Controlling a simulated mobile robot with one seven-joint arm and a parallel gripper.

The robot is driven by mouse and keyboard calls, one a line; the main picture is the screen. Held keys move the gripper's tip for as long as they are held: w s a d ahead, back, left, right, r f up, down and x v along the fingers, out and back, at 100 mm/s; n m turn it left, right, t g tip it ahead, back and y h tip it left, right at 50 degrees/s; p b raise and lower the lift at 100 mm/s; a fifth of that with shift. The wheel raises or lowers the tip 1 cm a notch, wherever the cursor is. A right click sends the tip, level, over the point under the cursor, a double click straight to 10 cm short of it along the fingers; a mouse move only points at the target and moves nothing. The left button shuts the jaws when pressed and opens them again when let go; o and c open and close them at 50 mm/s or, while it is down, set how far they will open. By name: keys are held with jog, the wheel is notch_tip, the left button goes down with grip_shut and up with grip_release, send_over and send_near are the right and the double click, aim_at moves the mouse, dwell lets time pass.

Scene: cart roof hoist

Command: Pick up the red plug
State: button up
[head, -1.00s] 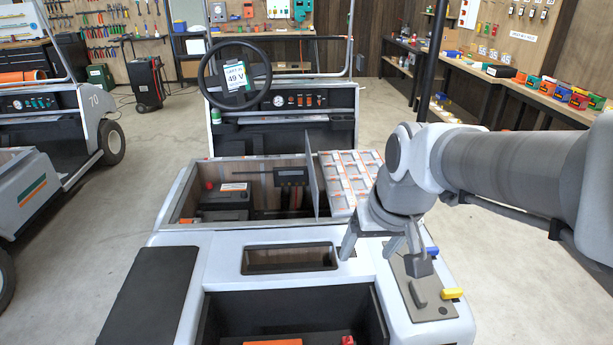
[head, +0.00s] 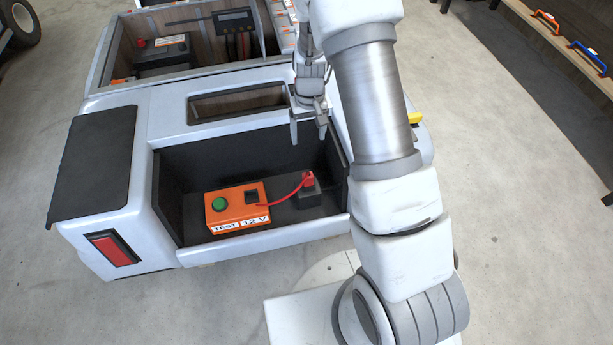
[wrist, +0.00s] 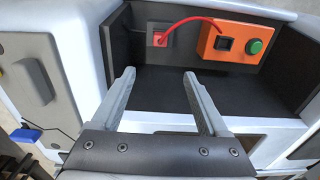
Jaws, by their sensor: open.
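The red plug (head: 308,179) sits on top of a small black block (head: 310,197) in the cart's open black rear bay, with a red cable running left to the orange test box (head: 238,207). In the wrist view the red plug (wrist: 160,39) is beyond the fingertips, slightly left of centre, with the cable leading to the orange box (wrist: 229,45). My gripper (head: 309,139) is open and empty, above the far side of the bay and apart from the plug. The gripper's two fingers (wrist: 158,72) show spread in the wrist view.
The bay's dark walls (head: 170,203) surround the plug and box. A recessed slot (head: 237,101) lies behind the bay. The open compartment farther back holds a black battery with a red cap (head: 162,52). A yellow handle (head: 414,118) is at the right, beside my arm.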

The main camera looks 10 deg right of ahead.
aim_at(308, 175)
notch_tip(308, 175, down, 14)
jog(key=b, duration=0.3)
jog(key=shift+d+f+b, duration=0.1)
jog(key=shift+f+b, duration=0.1)
jog(key=shift+b, duration=0.1)
jog(key=shift+s+a+f+b, duration=0.1)
jog(key=shift+f+b, duration=0.45)
jog(key=shift+f, duration=0.85)
jog(key=shift+s+a+f+b, duration=0.1)
jog(key=shift+f+b, duration=0.4)
jog(key=shift+f, duration=0.85)
grip_shut()
jog(key=shift+r, duration=0.1)
